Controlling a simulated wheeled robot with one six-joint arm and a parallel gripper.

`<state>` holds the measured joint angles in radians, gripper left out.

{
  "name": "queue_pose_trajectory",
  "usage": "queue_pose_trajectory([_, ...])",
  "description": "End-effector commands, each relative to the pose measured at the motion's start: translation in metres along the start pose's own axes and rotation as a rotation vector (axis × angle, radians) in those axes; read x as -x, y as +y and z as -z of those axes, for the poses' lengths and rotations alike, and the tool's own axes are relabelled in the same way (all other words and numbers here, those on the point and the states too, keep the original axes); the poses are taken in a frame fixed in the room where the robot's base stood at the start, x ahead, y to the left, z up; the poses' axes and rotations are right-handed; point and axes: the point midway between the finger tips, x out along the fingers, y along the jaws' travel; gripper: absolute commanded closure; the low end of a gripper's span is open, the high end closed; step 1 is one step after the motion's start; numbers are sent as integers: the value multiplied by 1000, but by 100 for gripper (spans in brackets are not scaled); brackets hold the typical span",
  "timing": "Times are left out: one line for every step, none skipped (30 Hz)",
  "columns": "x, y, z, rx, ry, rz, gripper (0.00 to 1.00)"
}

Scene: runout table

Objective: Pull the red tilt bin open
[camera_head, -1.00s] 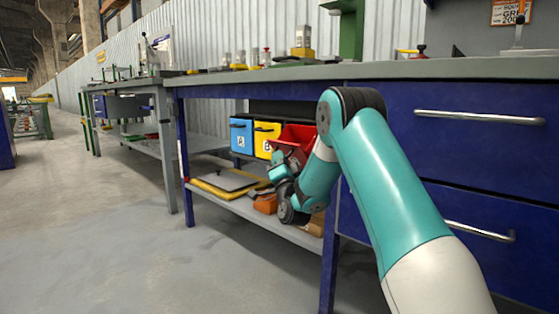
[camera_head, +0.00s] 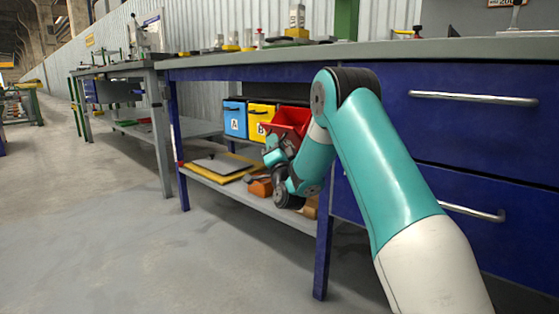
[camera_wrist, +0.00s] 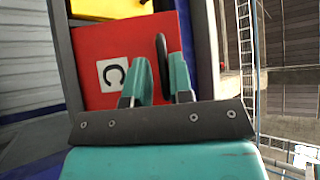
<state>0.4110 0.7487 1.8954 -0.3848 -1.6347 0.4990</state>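The red tilt bin (camera_head: 290,120) stands at the right end of the row of bins under the bench, tipped forward with its open top showing. In the wrist view its red front (camera_wrist: 95,45) bears a white label with a C, turned sideways. Its black handle (camera_wrist: 161,55) lies between the two teal fingers of my gripper (camera_wrist: 160,72). The fingers are close together and look shut on the handle, though a thin gap shows beside the left one.
A blue bin A (camera_head: 235,119) and a yellow bin B (camera_head: 260,120) stand left of the red one, both upright. The lower shelf (camera_head: 262,207) holds a yellow-edged board (camera_head: 215,168) and an orange box (camera_head: 260,187). Blue drawers (camera_head: 480,130) are at right.

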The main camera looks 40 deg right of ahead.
Motion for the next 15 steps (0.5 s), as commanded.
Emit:
queue_pose_trajectory([6, 1, -1, -2, -2, -2, 79])
queue_pose_trajectory([10, 1, -1, 0, -2, -2, 79])
queue_pose_trajectory([17, 1, -2, -1, -2, -2, 79])
queue_pose_trajectory([23, 1, -2, -1, -4, -2, 79])
queue_pose_trajectory([30, 0, -2, 0, -5, 0, 79])
queue_pose_trajectory([38, 0, 0, 0, -5, -5, 79])
queue_pose_trajectory([46, 0, 0, 0, -6, -6, 79])
queue_pose_trajectory([53, -1, 0, 0, -7, -5, 79])
queue_pose_trajectory([64, -1, 0, -1, -7, -5, 79])
queue_pose_trajectory([72, -1, 0, 0, -8, -6, 79])
queue_pose_trajectory([80, -1, 0, -1, -8, -6, 79])
queue_pose_trajectory([91, 0, 0, -1, -8, -5, 79])
queue_pose_trajectory([100, 2, -2, -1, -7, -5, 79])
queue_pose_trajectory([108, 2, -2, -1, -8, -5, 79])
queue_pose_trajectory([118, 2, -1, -1, -8, -5, 79])
